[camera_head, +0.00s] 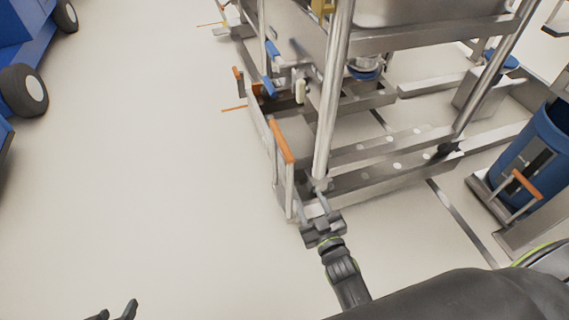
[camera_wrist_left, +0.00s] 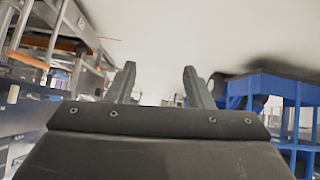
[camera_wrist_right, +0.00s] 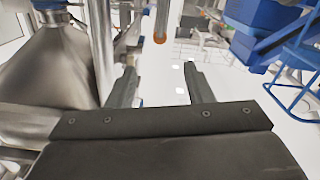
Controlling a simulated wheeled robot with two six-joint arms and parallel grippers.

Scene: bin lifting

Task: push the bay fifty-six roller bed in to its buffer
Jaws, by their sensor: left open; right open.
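Low steel roller beds stand under a steel frame in the head view. The nearest bed (camera_head: 374,178) has an upright handle (camera_head: 283,141) with an orange grip at its left end. No bay number is readable, so I cannot tell which bed is bay fifty-six. My right gripper (camera_head: 315,201) is open, low beside that handle and a steel post (camera_head: 331,105); I cannot tell if it touches either. An orange-ended bar (camera_wrist_right: 160,25) shows ahead of its open fingers in the right wrist view. My left gripper (camera_head: 118,310) is open and empty over bare floor, partly cut off.
More orange-grip handles (camera_head: 238,82) stand further back along the row. A blue drum (camera_head: 541,152) stands on a low bed at right, with an orange-grip handle (camera_head: 527,184). A blue wheeled cart (camera_head: 22,32) is at upper left. The floor between cart and row is clear.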

